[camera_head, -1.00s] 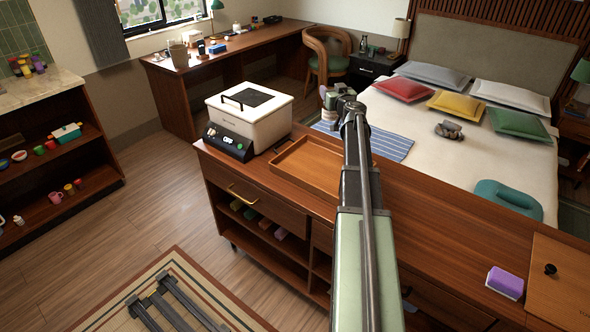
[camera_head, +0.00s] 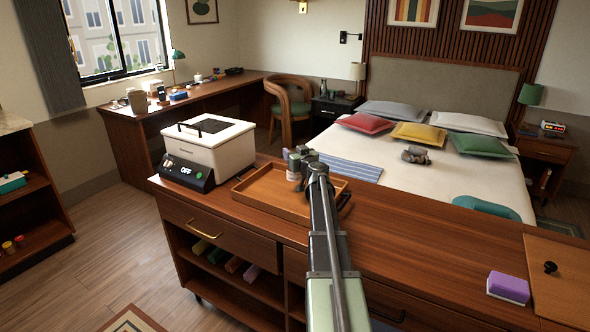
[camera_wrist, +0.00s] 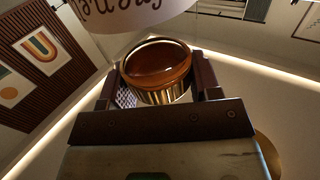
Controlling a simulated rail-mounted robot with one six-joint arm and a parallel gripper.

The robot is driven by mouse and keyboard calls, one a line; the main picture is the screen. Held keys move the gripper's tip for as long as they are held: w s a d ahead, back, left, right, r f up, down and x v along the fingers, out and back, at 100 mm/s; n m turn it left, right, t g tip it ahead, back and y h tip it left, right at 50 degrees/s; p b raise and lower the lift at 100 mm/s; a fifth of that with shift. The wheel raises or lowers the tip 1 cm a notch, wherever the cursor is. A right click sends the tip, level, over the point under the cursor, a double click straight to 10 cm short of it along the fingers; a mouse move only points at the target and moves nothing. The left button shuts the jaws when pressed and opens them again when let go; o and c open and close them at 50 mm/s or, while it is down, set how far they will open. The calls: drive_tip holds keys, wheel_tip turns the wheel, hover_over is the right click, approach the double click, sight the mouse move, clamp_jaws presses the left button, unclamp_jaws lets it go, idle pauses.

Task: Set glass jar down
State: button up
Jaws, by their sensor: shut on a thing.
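In the wrist view, my gripper (camera_wrist: 155,78) is shut on a round brown, glassy thing with a gold rim, which I take to be the glass jar (camera_wrist: 158,66). It sits between the two dark fingers. Its far side is hidden.
A white box-shaped appliance (camera_head: 208,147) with a panel reading OFF stands left of the tray. The wooden counter (camera_head: 430,245) is clear right of my arm, up to a purple-and-white block (camera_head: 508,287) and a board (camera_head: 560,285). A white lettered surface (camera_wrist: 130,15) is close above the jar.

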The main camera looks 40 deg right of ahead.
wheel_tip(320, 180, down, 3)
drive_tip(key=shift+f+b, duration=0.15)
drive_tip(key=shift+b, duration=0.65)
drive_tip(key=shift+r, duration=0.3)
clamp_jaws()
drive_tip(key=shift+f, duration=0.15)
drive_tip(key=o, duration=1.3)
unclamp_jaws()
drive_tip(key=shift+s+r+p, duration=0.1)
drive_tip(key=shift+r+p, duration=0.15)
drive_tip(key=shift+p, duration=0.1)
drive_tip(key=v, duration=0.7)
drive_tip(key=shift+s+a+f, duration=0.1)
drive_tip(key=shift+s, duration=0.05)
